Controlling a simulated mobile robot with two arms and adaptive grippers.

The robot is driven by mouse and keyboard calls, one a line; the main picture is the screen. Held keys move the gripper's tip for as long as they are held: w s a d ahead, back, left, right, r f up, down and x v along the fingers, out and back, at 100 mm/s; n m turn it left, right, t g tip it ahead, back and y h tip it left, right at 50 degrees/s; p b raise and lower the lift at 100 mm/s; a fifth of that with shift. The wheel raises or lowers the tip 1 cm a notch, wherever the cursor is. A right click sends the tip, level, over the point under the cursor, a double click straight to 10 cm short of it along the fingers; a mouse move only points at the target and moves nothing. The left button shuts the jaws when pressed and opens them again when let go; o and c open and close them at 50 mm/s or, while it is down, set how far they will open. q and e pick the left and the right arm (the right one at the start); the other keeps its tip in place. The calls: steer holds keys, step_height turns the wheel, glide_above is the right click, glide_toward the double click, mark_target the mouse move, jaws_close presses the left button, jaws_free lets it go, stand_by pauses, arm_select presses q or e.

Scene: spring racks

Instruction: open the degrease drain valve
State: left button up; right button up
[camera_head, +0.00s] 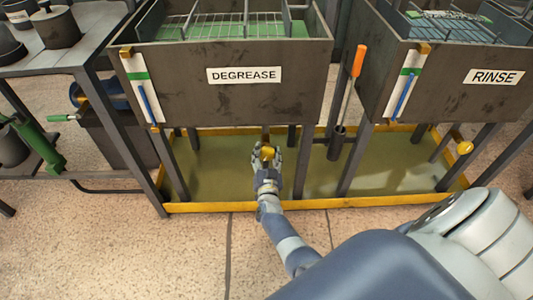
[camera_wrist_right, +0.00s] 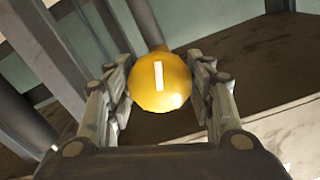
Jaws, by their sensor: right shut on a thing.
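The degrease tank (camera_head: 225,100) is a dark box with a DEGREASE label on its front. Its drain valve has a yellow knob (camera_head: 268,153) under the tank. My right gripper (camera_head: 266,158) is at the knob and shut on it. In the right wrist view the round yellow knob (camera_wrist_right: 160,82) sits between the two fingers, with an upright white mark on its face. The valve body behind the knob is mostly hidden. My left gripper is not in view.
The rinse tank (camera_head: 440,90) stands to the right, with its own yellow knob (camera_head: 465,147) below. Legs stand on both sides of my gripper, in a yellow-rimmed tray (camera_head: 330,203). An orange-handled tool (camera_head: 359,60) stands in a holder between the tanks.

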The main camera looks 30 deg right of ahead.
stand_by(0.4)
steer(key=o, duration=1.1)
